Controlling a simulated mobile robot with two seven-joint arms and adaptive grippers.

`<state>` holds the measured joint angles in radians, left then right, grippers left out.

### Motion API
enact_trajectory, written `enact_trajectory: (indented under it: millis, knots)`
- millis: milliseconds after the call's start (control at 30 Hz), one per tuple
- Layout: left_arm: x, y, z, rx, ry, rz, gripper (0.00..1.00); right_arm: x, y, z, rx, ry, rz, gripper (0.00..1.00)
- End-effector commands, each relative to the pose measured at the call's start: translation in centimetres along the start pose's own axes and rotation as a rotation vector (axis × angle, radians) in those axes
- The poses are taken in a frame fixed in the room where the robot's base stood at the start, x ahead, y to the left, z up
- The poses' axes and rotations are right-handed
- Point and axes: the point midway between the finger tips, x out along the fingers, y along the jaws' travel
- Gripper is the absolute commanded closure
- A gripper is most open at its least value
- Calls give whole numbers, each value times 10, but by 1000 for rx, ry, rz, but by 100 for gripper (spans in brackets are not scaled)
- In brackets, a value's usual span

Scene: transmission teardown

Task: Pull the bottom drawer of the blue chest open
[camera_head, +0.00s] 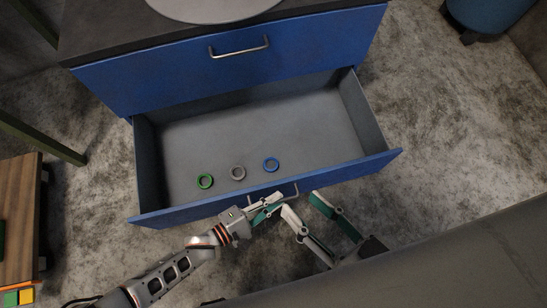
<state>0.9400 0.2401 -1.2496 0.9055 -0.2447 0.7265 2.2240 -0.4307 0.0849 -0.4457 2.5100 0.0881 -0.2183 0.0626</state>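The blue chest (165,82) stands at the top of the view. Its bottom drawer (350,171) is pulled far out, showing a grey interior. The drawer's handle (296,189) is on its front, partly hidden by my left gripper. My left gripper (272,202) is at the left part of that handle, its fingers close together and seemingly shut on it. My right gripper (303,204) is just right of it, in front of the drawer, with its fingers spread apart and nothing between them.
A green ring (205,175), a grey ring (237,180) and a blue ring (271,158) lie in the drawer. The upper drawer, with its handle (240,54), is shut. A wooden table (20,240) is at left. A blue seat (490,10) is at upper right. The right-hand floor is clear.

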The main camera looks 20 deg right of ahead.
Motion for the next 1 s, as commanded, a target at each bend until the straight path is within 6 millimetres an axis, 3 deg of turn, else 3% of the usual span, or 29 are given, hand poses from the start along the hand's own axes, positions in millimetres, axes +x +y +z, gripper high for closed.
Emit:
enact_trajectory:
  millis: [467,1000]
  knots:
    - [-7,-1,-1,0,2,-1,75,0,-1,-1,6,3,-1,60]
    - [-102,-1,0,0,1,-1,75,0,-1,-1,5,3,1,60]
